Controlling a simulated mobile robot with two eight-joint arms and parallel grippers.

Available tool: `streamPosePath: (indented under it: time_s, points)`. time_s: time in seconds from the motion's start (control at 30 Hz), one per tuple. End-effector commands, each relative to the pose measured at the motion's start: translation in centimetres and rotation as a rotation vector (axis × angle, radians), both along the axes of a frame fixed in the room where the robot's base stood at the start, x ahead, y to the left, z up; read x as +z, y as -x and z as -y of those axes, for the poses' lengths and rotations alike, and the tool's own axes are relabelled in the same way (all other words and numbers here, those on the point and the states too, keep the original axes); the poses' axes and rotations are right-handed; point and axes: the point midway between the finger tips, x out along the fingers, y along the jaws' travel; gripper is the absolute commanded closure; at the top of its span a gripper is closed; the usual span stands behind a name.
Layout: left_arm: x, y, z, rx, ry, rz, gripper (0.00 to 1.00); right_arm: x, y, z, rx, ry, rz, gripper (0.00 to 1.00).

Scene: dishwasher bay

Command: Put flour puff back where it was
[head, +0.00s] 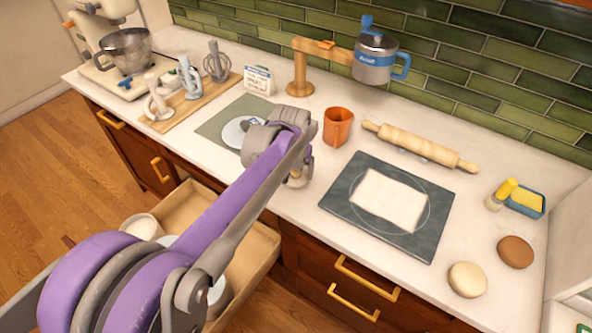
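I cannot tell for sure which thing is the flour puff. A cream round piece (467,279) and a brown round piece (515,252) lie at the counter's right front. My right gripper is not in view.
An open drawer (262,243) with bowls lies under my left arm. The counter holds a dark board with a pale sheet (388,201), rolling pin (420,146), orange cup (338,127), wooden stand (299,75), blue-and-grey pot (376,60), sponge tray (526,206) and mixer (120,50).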

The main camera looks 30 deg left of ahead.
Motion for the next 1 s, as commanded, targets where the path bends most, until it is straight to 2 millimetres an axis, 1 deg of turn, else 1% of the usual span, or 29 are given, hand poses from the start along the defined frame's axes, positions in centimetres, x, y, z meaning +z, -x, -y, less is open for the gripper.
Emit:
streamPosePath:
  time_s: [0.03, 0.07, 0.1, 0.33, 0.47, 0.57, 0.8, 0.9, 1.0]
  points:
    - [0.0, 0.0, 0.0, 0.0, 0.0, 0.0, 0.09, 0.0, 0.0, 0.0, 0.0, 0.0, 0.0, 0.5]
    - [0.0, 0.0, 0.0, 0.0, 0.0, 0.0, 0.03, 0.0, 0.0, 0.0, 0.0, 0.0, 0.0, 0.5]
    - [0.0, 0.0, 0.0, 0.0, 0.0, 0.0, 0.0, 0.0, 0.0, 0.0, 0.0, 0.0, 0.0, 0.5]
    - [0.1, 0.0, 0.0, 0.0, 0.0, 0.0, 0.0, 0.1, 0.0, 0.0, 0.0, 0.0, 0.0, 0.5]
    - [1.1, 0.2, 0.1, 0.0, 0.0, 0.0, 0.0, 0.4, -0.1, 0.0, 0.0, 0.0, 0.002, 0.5]
    - [2.7, 0.6, 0.2, 0.0, 0.0, 0.0, 0.0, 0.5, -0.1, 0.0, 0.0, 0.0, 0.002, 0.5]
    - [7.8, 2.0, 0.7, 0.0, 0.0, 0.0, 0.0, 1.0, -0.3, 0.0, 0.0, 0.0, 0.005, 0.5]
    - [9.6, 2.4, 0.8, 0.0, 0.0, 0.0, 0.0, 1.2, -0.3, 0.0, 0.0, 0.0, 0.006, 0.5]
    - [10.9, 2.8, 0.9, 0.0, 0.0, 0.0, 0.0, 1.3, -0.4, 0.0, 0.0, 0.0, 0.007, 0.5]
